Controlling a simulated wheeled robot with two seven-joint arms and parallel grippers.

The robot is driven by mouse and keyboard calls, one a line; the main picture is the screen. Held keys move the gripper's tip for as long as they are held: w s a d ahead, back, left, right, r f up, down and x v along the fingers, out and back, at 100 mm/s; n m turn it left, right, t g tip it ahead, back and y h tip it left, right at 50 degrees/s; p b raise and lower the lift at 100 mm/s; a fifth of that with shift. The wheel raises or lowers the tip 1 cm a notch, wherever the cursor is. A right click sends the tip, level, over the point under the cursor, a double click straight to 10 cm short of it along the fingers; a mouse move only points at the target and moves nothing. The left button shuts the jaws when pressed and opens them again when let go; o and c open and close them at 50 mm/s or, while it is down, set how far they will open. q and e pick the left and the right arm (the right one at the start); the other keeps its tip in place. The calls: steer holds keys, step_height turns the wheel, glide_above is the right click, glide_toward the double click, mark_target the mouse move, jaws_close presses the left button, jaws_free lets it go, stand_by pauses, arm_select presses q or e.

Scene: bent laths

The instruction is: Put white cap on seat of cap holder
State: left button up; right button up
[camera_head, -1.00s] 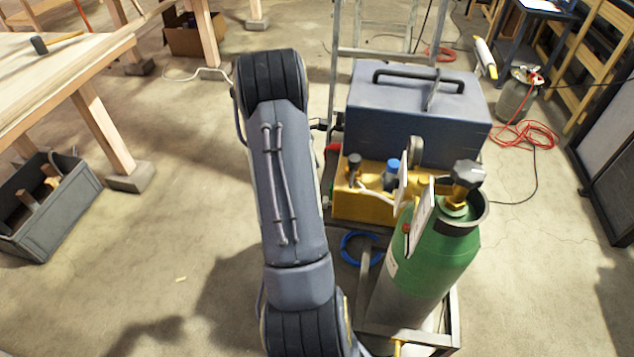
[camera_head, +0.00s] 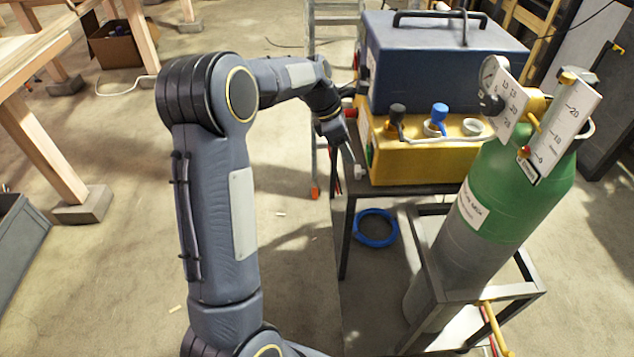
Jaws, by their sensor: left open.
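My left gripper (camera_head: 345,168) is at the left end of the yellow box (camera_head: 425,155), its fingers pointing down and apart. It looks empty. A small pale, round piece (camera_head: 360,172) sits low at the box's left end, just right of the fingers. I cannot tell whether it is the white cap or whether a finger touches it. On top of the box are a black cap (camera_head: 397,113), a blue cap (camera_head: 439,112) and a pale round ring (camera_head: 473,127). I cannot tell which part is the cap holder's seat. My right gripper is not in view.
A dark blue case (camera_head: 440,60) stands behind the yellow box on a dark metal stand (camera_head: 345,225). A green gas cylinder (camera_head: 510,190) with gauge plates (camera_head: 565,125) stands at the right. A blue hose coil (camera_head: 376,228) lies below. The floor between is mostly clear.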

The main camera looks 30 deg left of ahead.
mark_target(358, 168)
arm_select(q)
steer(key=x, duration=0.3)
steer(key=shift+d+r+b, duration=0.1)
steer(key=shift+d+b, duration=0.1)
steer(key=shift+b, duration=0.1)
steer(key=x, duration=0.3)
steer(key=b+x, duration=0.1)
steer(key=x, duration=0.1)
steer(key=shift+w+r, duration=0.1)
steer(key=shift+w, duration=0.15)
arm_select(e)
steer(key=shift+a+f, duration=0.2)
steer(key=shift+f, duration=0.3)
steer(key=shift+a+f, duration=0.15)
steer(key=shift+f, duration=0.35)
arm_select(q)
steer(key=shift+c, duration=0.4)
steer(key=c, duration=1)
steer(key=shift+c, duration=0.2)
